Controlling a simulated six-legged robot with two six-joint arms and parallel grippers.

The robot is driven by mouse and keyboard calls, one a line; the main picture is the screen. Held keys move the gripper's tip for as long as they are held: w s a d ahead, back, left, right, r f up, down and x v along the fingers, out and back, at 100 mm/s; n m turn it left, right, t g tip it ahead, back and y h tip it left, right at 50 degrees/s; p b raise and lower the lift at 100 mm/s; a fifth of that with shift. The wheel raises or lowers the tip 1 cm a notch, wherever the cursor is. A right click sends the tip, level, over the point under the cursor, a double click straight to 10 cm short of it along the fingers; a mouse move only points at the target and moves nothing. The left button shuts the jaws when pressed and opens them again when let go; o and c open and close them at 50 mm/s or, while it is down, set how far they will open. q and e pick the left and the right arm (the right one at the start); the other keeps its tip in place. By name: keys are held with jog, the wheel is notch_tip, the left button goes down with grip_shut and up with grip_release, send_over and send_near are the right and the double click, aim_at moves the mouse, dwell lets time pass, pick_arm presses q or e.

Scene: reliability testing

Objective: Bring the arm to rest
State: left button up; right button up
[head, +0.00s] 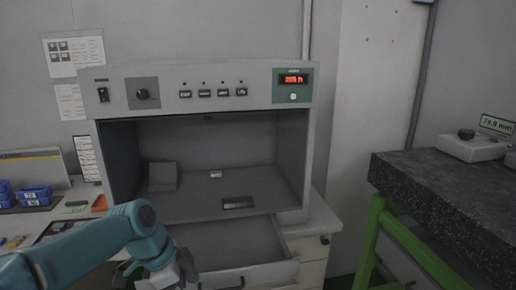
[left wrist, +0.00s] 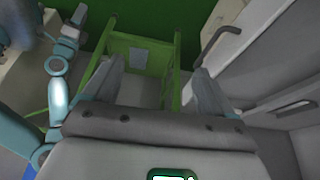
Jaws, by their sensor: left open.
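My left arm (head: 80,252) comes in from the lower left in the head view, teal with a grey wrist. Its gripper (head: 157,273) is low in front of the grey test cabinet (head: 205,75), partly cut off by the bottom edge. In the left wrist view the two fingers of my left gripper (left wrist: 159,68) stand wide apart with nothing between them. The right gripper cannot be made out in either view. Teal links of my own body show at the left of the left wrist view.
An open drawer (head: 245,277) sticks out below the cabinet, beside my left gripper. A dark stone table (head: 440,185) on green legs stands at the right. Blue bins (head: 35,193) are at the left. A green frame (left wrist: 140,45) lies beyond my fingers in the wrist view.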

pick_arm(q)
jog(key=s+d+f+n+p, duration=0.1)
jog(key=s+f+n+p, duration=0.3)
jog(key=f, duration=0.6)
jog(key=s+f+n, duration=0.2)
jog(key=f+n, duration=0.3)
jog(key=f, duration=0.6)
jog(key=s+f+n+p, duration=0.1)
jog(key=s+f+n, duration=0.2)
jog(key=s, duration=0.5)
jog(key=s+d+f+n+p, duration=0.1)
jog(key=s+f+n+p, duration=0.1)
jog(key=s+n, duration=0.3)
jog(key=s+f, duration=0.1)
jog(key=s, duration=0.2)
jog(key=shift+s+d+f, duration=0.15)
jog(key=shift+s+f, duration=0.15)
jog(key=shift+s, duration=0.05)
